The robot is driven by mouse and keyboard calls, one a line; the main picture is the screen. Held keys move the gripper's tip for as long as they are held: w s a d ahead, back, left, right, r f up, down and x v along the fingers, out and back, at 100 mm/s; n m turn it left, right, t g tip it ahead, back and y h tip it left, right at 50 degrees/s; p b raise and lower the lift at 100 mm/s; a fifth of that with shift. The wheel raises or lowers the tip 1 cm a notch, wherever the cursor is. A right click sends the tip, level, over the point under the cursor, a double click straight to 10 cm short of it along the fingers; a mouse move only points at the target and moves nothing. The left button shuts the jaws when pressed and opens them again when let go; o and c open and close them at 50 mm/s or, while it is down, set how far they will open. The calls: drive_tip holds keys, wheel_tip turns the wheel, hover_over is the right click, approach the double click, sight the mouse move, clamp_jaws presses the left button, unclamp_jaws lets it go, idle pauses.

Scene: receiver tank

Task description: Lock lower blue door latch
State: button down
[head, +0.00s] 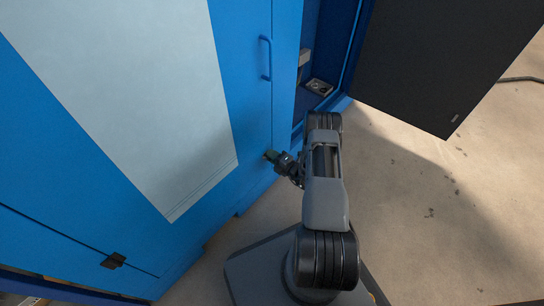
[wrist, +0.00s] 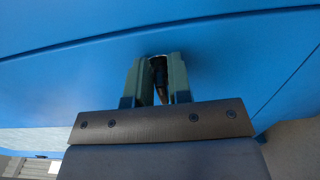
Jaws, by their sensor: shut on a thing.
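The blue door (head: 246,100) stands on the left with a pale panel on it and looks closed along its right edge. My gripper (head: 270,155) is at the lower right part of this door, close to its edge. In the wrist view my gripper (wrist: 160,75) has its two green fingers pointing at the blue surface, shut on a small dark latch (wrist: 159,72) between them. The fingers hide most of the latch, so its turn cannot be told.
A blue handle (head: 265,58) sits higher on the door. To the right an open compartment holds a small grey fixture (head: 319,87), and a dark open door (head: 435,60) swings out over the floor. A black latch (head: 113,261) is at lower left.

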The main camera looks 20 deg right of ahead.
idle(0.3)
drive_tip(key=c, duration=1.2)
unclamp_jaws()
drive_tip(key=p+v, duration=0.3)
drive_tip(key=v, duration=1)
drive_tip(key=shift+s+d+p, duration=0.2)
drive_tip(key=shift+s+p, duration=0.15)
drive_tip(key=shift+s, duration=0.05)
